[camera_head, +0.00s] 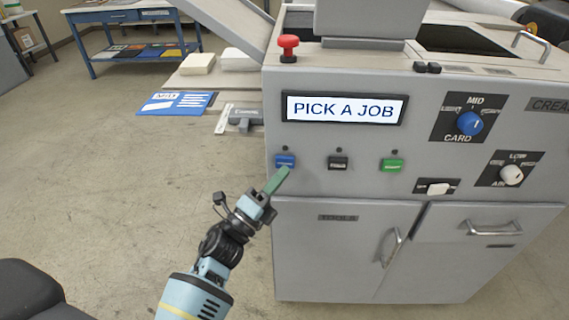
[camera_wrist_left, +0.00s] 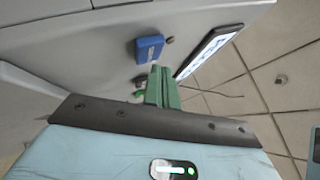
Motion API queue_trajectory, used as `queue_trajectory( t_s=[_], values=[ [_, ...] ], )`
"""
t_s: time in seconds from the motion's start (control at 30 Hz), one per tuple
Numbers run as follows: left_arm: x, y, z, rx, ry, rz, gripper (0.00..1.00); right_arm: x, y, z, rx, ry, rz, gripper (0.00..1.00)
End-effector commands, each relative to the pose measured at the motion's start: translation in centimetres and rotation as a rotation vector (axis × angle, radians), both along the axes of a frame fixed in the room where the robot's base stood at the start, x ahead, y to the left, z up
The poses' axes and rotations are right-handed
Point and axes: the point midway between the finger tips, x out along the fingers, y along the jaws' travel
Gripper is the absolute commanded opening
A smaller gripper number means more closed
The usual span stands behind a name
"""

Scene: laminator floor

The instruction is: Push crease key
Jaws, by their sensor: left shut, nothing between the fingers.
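The grey machine's front panel carries a row of three keys under its display. The blue key (camera_head: 285,161) is at the left, the black key (camera_head: 338,163) in the middle and the green key (camera_head: 391,165) at the right. Their lettering is too small to read surely. My left gripper (camera_head: 282,173) is shut and empty, its green fingertips just below and in front of the blue key. In the left wrist view the blue key (camera_wrist_left: 150,48) stands out beyond the fingertips (camera_wrist_left: 162,72), with a visible offset; contact cannot be told. My right gripper is not in view.
The display (camera_head: 344,108) reads "PICK A JOB". A red stop button (camera_head: 288,47) sits on top. A blue knob (camera_head: 469,123) and a white knob (camera_head: 511,174) are at the right. A side shelf (camera_head: 222,84) juts left. Open floor lies left.

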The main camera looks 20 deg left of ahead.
Motion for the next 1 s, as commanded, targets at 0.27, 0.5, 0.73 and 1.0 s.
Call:
queue_trajectory(
  t_s=[0.27, 0.5, 0.73, 1.0],
  values=[
    [0.00, 0.00, 0.00, 0.000, 0.000, 0.000, 0.00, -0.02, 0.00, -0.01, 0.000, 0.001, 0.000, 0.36],
    [0.12, 0.04, -0.02, 0.000, 0.000, 0.000, 0.00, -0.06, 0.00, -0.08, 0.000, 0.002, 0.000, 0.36],
    [0.78, 0.22, -0.06, 0.000, 0.000, -0.001, 0.00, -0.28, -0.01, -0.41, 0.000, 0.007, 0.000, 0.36],
    [0.87, 0.25, 0.02, 0.000, 0.000, 0.000, 0.00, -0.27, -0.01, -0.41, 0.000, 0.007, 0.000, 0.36]
  ],
)
